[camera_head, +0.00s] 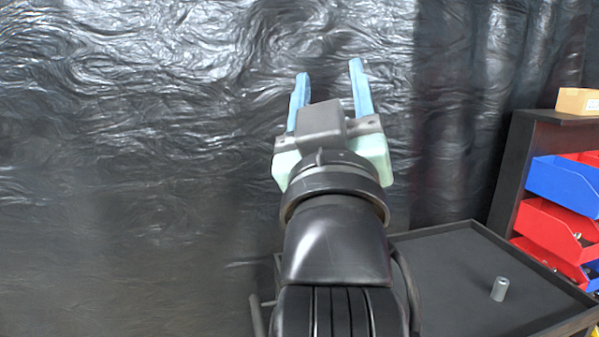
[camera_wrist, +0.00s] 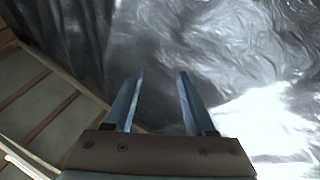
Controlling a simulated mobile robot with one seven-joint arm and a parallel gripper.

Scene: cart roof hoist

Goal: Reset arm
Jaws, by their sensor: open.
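My gripper (camera_head: 329,82) points up and away in the middle of the head view, with its two blue fingers spread apart. Nothing is between them. In the wrist view my gripper (camera_wrist: 156,80) also shows open and empty, with dark plastic sheeting behind the fingers. My arm stretches forward from the bottom of the head view and hides part of the black cart (camera_head: 440,262).
A small grey cylinder (camera_head: 500,289) stands on the cart's top at the right. A dark shelf (camera_head: 512,165) holds a blue bin (camera_head: 563,182), red bins (camera_head: 548,232) and a cardboard box (camera_head: 578,101). Black plastic sheeting (camera_head: 130,150) covers the background.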

